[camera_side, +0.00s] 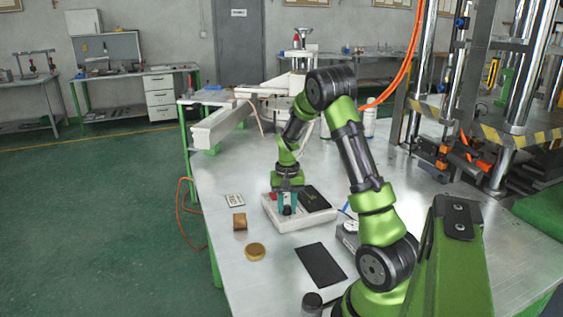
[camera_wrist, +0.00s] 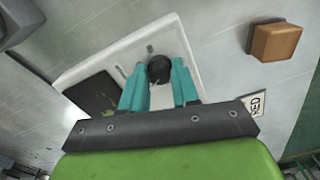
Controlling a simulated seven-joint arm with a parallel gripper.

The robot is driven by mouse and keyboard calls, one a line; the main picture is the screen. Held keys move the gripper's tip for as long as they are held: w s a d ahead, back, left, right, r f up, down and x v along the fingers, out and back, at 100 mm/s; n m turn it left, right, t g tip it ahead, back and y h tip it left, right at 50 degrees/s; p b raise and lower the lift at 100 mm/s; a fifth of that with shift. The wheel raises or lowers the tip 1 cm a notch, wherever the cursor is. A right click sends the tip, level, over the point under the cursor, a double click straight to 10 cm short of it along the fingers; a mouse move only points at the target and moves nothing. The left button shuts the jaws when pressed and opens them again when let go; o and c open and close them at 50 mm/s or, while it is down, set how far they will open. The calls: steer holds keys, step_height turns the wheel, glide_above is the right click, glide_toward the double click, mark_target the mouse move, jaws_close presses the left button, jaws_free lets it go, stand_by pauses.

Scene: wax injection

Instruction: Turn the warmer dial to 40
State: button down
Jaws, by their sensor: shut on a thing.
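The warmer is a low white box (camera_side: 298,222) on the metal table, with a dark plate on its right part; its white body (camera_wrist: 112,56) and dark plate (camera_wrist: 92,95) also show in the wrist view. The dial is a round black knob (camera_wrist: 159,69) on the bare part of the warmer's top; it shows small in the side view (camera_side: 287,210). My gripper (camera_wrist: 158,68) points down at it, its two teal fingers shut on the knob's opposite sides. The dial's scale is too small to read, so its setting cannot be told.
A black mat (camera_side: 320,264) lies in front. A grey device (camera_side: 348,236) stands to the right, near my arm. The table's left edge is close to the block.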

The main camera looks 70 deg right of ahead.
mark_target(287, 206)
steer(key=c, duration=0.8)
jaws_free()
steer(key=shift+c, duration=0.2)
steer(key=shift+r, duration=0.15)
step_height(287, 206, up, 17)
steer(key=s+a+r+n+t, duration=0.1)
steer(key=s+a+n+t, duration=0.1)
steer(key=a, duration=0.8)
steer(key=s+a+r+n+t+y, duration=0.1)
steer(key=s+a+n+t, duration=0.1)
steer(key=a, duration=0.9)
steer(key=s+a+n+t+y, duration=0.1)
steer(key=s+a+n+t, duration=0.2)
steer(key=a, duration=0.7)
steer(key=shift+a+r+n, duration=0.35)
steer(key=shift+r+n, duration=0.05)
steer(key=shift+n, duration=0.1)
